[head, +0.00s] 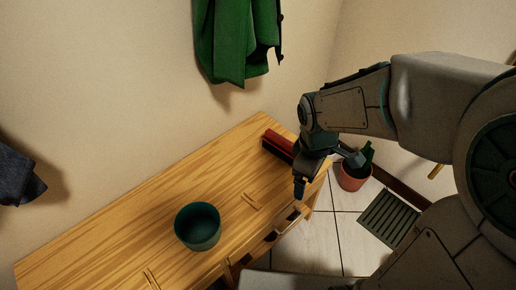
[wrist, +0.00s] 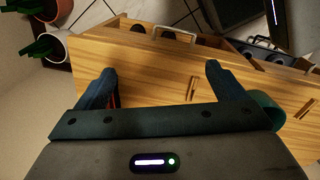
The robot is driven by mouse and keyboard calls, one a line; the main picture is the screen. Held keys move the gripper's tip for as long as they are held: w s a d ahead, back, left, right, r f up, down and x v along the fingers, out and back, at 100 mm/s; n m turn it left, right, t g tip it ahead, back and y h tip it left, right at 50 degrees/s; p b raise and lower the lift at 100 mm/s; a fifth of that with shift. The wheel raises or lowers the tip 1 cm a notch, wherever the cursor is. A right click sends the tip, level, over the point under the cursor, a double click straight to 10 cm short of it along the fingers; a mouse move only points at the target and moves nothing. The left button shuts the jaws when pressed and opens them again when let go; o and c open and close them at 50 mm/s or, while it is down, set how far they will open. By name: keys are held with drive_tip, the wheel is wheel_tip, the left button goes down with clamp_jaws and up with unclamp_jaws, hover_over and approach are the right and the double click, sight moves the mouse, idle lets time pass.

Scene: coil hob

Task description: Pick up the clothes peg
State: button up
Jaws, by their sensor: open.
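Two thin, light wooden pieces lie flat on the table (head: 120,232), alike in look. One wooden piece (head: 251,202) is right of the bowl; the other wooden piece (head: 151,279) is at the bottom of the head view. Either could be the clothes peg; I cannot tell which. In the wrist view, the first wooden piece (wrist: 193,88) shows between the fingers, nearer the right one. The second (wrist: 305,108) is at the right edge. My gripper (head: 328,173) is open and empty over the right end of the table. Its fingers also show in the wrist view (wrist: 160,75).
A dark green bowl (head: 198,226) stands left of the first wooden piece. A red object (head: 278,145) lies at the back right, close to my gripper. Drawers with metal handles (wrist: 175,33) line the front. A potted plant (head: 354,176) stands on the floor beyond the right end.

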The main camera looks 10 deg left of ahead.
drive_tip(key=w+a+n+p, duration=0.2)
drive_tip(key=a+n+p, duration=0.1)
drive_tip(key=a+n, duration=0.35)
drive_tip(key=n, duration=0.9)
hover_over(251, 202)
drive_tip(key=w, duration=0.2)
drive_tip(key=shift+g, duration=0.3)
drive_tip(key=f, duration=0.9)
drive_tip(key=shift+s+f, duration=0.2)
drive_tip(key=shift+f, duration=0.1)
drive_tip(key=shift+s+f+b, duration=0.15)
drive_tip(key=shift+f+b, duration=0.35)
drive_tip(key=shift+f, duration=0.4)
drive_tip(key=shift+s+f+b, duration=0.2)
drive_tip(key=shift+f+b, duration=0.3)
drive_tip(key=shift+f, duration=0.4)
drive_tip(key=shift+s+f+b, duration=0.15)
drive_tip(key=shift+f+b, duration=0.35)
drive_tip(key=shift+f, duration=0.4)
drive_tip(key=shift+r, duration=0.1)
drive_tip(key=c, duration=1)
